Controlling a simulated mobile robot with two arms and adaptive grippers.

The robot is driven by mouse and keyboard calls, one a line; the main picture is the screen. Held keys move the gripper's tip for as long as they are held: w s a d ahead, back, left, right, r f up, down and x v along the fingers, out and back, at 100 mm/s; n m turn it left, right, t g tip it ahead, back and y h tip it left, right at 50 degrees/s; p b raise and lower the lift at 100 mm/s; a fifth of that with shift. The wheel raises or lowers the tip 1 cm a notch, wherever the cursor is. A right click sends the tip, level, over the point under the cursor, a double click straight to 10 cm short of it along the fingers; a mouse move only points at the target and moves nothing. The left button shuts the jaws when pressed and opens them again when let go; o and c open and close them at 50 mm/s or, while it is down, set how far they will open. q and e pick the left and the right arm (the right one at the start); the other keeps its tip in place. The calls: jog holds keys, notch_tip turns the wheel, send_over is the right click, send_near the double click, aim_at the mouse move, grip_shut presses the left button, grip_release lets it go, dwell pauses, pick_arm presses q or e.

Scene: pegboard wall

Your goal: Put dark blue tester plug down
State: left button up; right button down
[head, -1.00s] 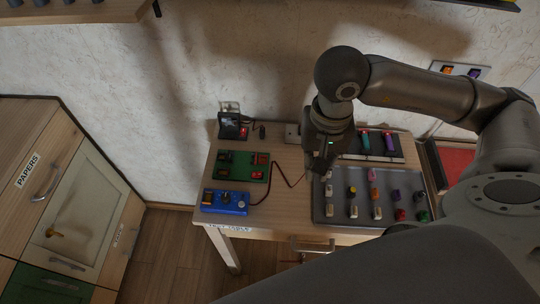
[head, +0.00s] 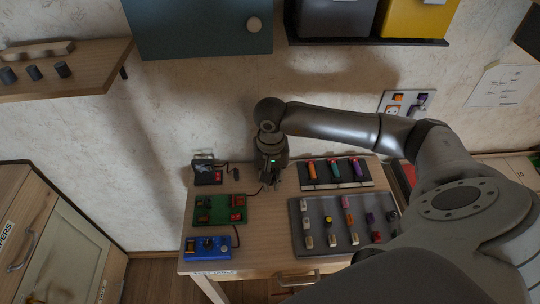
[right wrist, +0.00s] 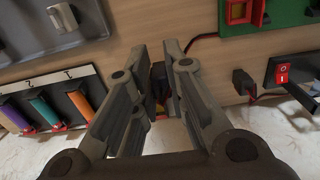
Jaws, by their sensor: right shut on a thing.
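My right gripper (head: 271,187) points down over the wooden test table, between the green board and the grey tray. In the right wrist view its fingers (right wrist: 174,58) are shut on a small dark piece, the tester plug (right wrist: 158,74), mostly hidden between them. A thin dark red wire (head: 254,193) runs up to the gripper in the head view. The blue tester box (head: 208,246) sits at the table's front left. I cannot tell whether the plug touches the tabletop. My left gripper is not in view.
The green board (head: 219,210) and a black switch box (head: 207,174) stand on the left. A grey tray (head: 297,238) of several coloured knobs and a rack with coloured handles (head: 335,173) stand on the right. Bare wood (head: 258,237) lies between board and tray.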

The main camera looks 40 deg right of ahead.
aim_at(270, 191)
jog(key=shift+w+d+f, duration=0.1)
jog(key=shift+w+f, duration=0.25)
jog(key=shift+f, duration=0.05)
notch_tip(270, 191, down, 2)
jog(key=shift+f+p, duration=0.15)
jog(key=shift+p, duration=0.65)
jog(key=shift+f, duration=0.45)
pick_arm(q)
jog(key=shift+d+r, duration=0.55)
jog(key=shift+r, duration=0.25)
pick_arm(e)
jog(key=shift+f, duration=0.1)
jog(key=c, duration=1.5)
grip_release()
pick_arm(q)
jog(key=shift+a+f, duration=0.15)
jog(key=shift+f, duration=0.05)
pick_arm(e)
jog(key=shift+o, duration=0.2)
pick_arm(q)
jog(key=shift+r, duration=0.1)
